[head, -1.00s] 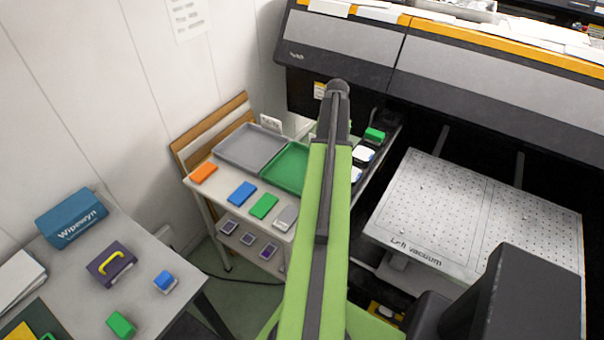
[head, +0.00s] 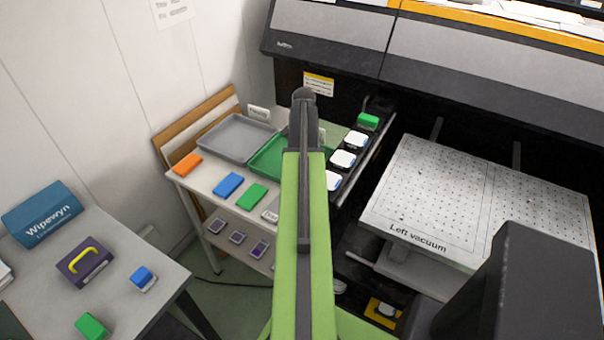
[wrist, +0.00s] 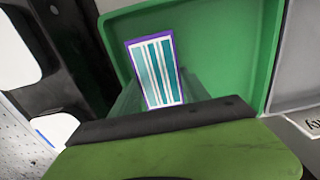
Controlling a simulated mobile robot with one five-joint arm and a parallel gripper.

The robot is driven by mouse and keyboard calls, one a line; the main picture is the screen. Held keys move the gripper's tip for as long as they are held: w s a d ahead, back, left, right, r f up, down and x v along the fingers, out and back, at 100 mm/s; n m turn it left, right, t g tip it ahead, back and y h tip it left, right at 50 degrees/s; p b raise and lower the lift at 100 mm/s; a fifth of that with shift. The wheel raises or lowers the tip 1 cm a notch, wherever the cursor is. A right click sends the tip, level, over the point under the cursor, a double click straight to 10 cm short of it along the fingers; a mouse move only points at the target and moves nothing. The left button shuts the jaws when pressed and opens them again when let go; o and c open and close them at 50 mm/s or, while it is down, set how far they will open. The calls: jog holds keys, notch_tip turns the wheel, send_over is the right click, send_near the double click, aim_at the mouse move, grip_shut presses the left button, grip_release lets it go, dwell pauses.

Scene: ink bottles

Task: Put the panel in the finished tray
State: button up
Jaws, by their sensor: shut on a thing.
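The panel (wrist: 152,70) shows in the wrist view as a flat piece with a purple edge and teal and white stripes. My gripper (wrist: 160,88) is shut on it, with the finger sides partly hidden behind the dark wrist bar. The panel is over the green tray (wrist: 228,50); its height above the tray floor is hard to tell. In the head view the green tray (head: 262,158) is partly covered by my arm, which hides the gripper and panel. A grey tray (head: 236,137) lies left of it. I cannot read which tray is labelled finished.
Orange, blue and green blocks (head: 252,195) lie along the cart's front edge. White-topped bottles (head: 343,159) and a green one stand in a dark rack right of the trays. The large printer (head: 330,45) rises behind. A side table (head: 165,290) is at the left.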

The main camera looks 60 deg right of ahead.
jog(key=shift+f+b, duration=1.95)
jog(key=shift+b, duration=0.05)
jog(key=o, duration=1.5)
jog(key=shift+r, duration=0.1)
jog(key=shift+o, duration=0.2)
notch_tip(320, 180, up, 13)
jog(key=p, duration=1.2)
jog(key=shift+f+p, duration=0.2)
jog(key=shift+p, duration=0.2)
jog(key=shift+f, duration=0.1)
